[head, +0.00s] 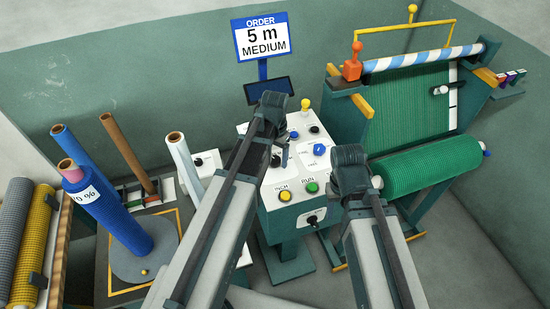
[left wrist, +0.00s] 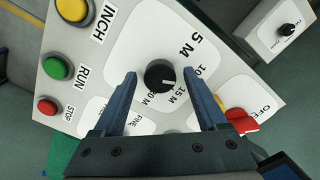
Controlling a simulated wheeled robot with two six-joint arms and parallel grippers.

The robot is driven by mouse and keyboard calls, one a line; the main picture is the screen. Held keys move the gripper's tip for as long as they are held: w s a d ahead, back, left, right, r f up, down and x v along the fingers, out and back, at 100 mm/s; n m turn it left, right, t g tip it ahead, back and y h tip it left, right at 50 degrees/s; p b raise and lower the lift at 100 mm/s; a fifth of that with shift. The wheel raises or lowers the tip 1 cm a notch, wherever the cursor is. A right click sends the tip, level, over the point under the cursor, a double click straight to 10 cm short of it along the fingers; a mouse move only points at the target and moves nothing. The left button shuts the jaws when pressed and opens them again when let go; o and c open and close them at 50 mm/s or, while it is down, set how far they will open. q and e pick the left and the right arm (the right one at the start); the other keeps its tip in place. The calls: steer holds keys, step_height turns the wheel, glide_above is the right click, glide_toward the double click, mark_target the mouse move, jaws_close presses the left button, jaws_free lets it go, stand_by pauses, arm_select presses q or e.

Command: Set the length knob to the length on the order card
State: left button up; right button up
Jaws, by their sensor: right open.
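The order card (head: 262,37) stands upright behind the control panel (head: 293,207) and reads "5 m MEDIUM". In the left wrist view the black length knob (left wrist: 160,75) sits on a white dial plate with marks including 5 M and 15 M. Its white pointer line faces the lower right, roughly towards 15 M. My left gripper (left wrist: 163,76) is open, its two fingers on either side of the knob with gaps showing. In the head view my left arm hides the length knob. My right gripper (head: 350,165) is open and empty at the panel's right side.
The panel has a yellow INCH button (left wrist: 72,9), a green RUN button (left wrist: 57,67), a red STOP button (left wrist: 47,106) and a red lever (left wrist: 240,121) near the left fingers.

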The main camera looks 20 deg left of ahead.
arm_select(q)
jaws_close()
steer(key=shift+n, duration=0.3)
steer(key=n, duration=0.4)
steer(key=shift+n, duration=2.6)
steer(key=shift+o, duration=0.7)
jaws_free()
